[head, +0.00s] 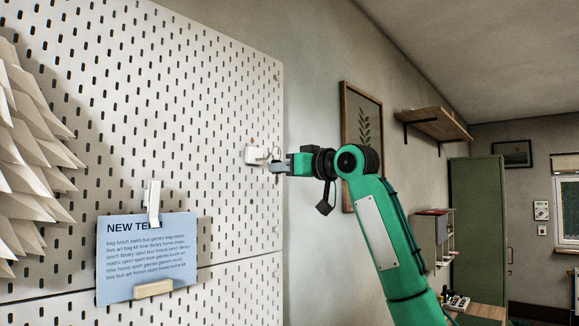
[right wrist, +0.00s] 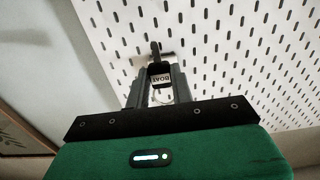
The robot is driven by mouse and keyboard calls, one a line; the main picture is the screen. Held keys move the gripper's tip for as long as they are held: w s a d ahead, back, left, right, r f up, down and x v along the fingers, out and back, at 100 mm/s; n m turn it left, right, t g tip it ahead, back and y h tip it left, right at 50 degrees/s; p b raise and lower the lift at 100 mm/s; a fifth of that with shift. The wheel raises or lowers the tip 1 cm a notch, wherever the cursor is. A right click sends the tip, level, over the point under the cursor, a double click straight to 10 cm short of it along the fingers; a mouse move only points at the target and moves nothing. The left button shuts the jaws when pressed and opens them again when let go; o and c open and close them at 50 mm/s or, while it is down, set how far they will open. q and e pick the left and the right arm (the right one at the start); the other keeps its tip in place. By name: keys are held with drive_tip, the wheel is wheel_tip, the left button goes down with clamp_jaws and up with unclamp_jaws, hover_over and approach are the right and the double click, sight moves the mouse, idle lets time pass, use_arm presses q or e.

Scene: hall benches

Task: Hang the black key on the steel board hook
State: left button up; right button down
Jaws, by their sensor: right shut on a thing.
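My right gripper (head: 274,166) is at the right edge of the white pegboard, close to a small pale fitting (head: 256,155) on the board. In the right wrist view my right gripper (right wrist: 160,78) is shut on the black key (right wrist: 160,69), which has a pale label reading "BOAT". A thin ring shows below the label, between the fingers. A dark narrow part of the key points up toward the pale fitting (right wrist: 139,61), overlapping it in this view. I cannot tell whether they touch. The hook's tip is not clear. My left gripper is not in view.
The pegboard (head: 200,100) fills the left side. A blue notice (head: 150,245) is clipped low on it, and a folded paper piece (head: 30,150) hangs at far left. A framed leaf picture (head: 362,115), a wooden shelf (head: 435,124) and a green cabinet (head: 478,230) are to the right.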

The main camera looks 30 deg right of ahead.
sight(277, 176)
drive_tip(key=shift+p+x, duration=0.45)
drive_tip(key=shift+x, duration=1.1)
drive_tip(key=shift+w+a+f, duration=0.2)
drive_tip(key=shift+w+f, duration=0.4)
drive_tip(key=shift+f, duration=0.25)
drive_tip(key=c, duration=1.1)
unclamp_jaws()
